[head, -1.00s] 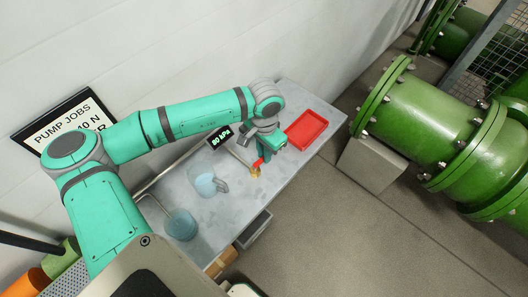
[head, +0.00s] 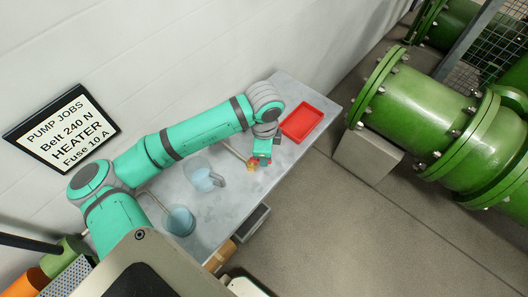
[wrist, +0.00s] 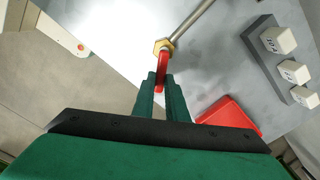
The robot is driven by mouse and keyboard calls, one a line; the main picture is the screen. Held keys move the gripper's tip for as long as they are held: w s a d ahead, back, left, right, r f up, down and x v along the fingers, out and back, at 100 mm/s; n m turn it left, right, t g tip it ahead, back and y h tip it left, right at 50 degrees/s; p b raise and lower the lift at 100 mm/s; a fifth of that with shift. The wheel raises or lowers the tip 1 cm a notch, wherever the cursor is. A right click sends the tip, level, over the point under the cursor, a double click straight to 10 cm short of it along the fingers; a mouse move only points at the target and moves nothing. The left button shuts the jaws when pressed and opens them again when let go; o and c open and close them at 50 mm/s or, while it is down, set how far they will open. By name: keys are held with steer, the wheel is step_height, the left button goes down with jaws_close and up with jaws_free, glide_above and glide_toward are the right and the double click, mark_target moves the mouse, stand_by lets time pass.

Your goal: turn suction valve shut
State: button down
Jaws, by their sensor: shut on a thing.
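The suction valve is a small brass fitting (wrist: 163,46) with a red lever (wrist: 162,70), at the end of a thin metal pipe (wrist: 190,25). In the head view the brass fitting (head: 251,164) is on the grey bench, just below my gripper (head: 260,160). In the wrist view my gripper (wrist: 160,84) is shut on the red lever, with a finger on each side of its near end. The lever lies at an angle to the pipe, neither clearly in line nor clearly square to it.
A red tray (head: 283,132) lies on the bench (head: 215,215) beyond my gripper. Two clear jugs, one (head: 205,178) near the valve and one (head: 179,222) closer, stand to the left. A block with white labelled pieces (wrist: 280,40) is at right in the wrist view.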

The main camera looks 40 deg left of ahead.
steer(key=m, duration=0.1)
steer(key=s+m, duration=0.1)
steer(key=m, duration=0.1)
steer(key=shift+s+d+m, duration=0.1)
steer(key=shift+d+m, duration=0.2)
steer(key=shift+s+m, duration=0.3)
steer(key=shift+m, duration=0.55)
steer(key=shift+s+m, duration=0.3)
steer(key=shift+m, duration=0.55)
steer(key=c, duration=1.8)
jaws_free()
steer(key=shift+o, duration=0.2)
step_height(320, 180, up, 11)
steer(key=shift+f, duration=0.1)
